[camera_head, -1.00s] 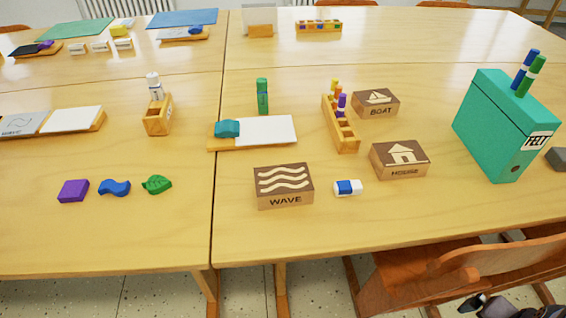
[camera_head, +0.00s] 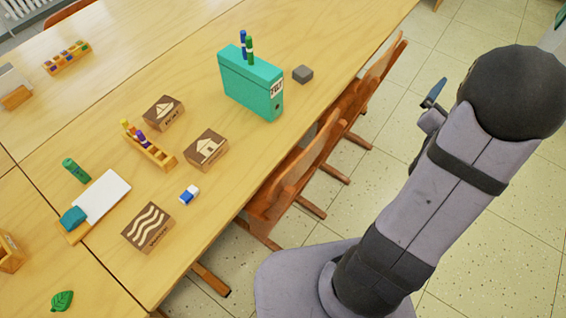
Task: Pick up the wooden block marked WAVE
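The wooden block marked WAVE (camera_head: 148,227) lies on the table near its front edge, with white wave lines on its brown top and its label on the front side. It is fully visible, with nothing touching it. My arm stands at the right, off the table and far from the block. A small blue-grey part shows by the arm near its upper left, but I cannot make out the gripper's fingers.
The HOUSE block (camera_head: 206,149), BOAT block (camera_head: 164,112) and blue-white eraser (camera_head: 189,195) are near the WAVE block. Wooden chairs (camera_head: 290,180) line the table's front edge.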

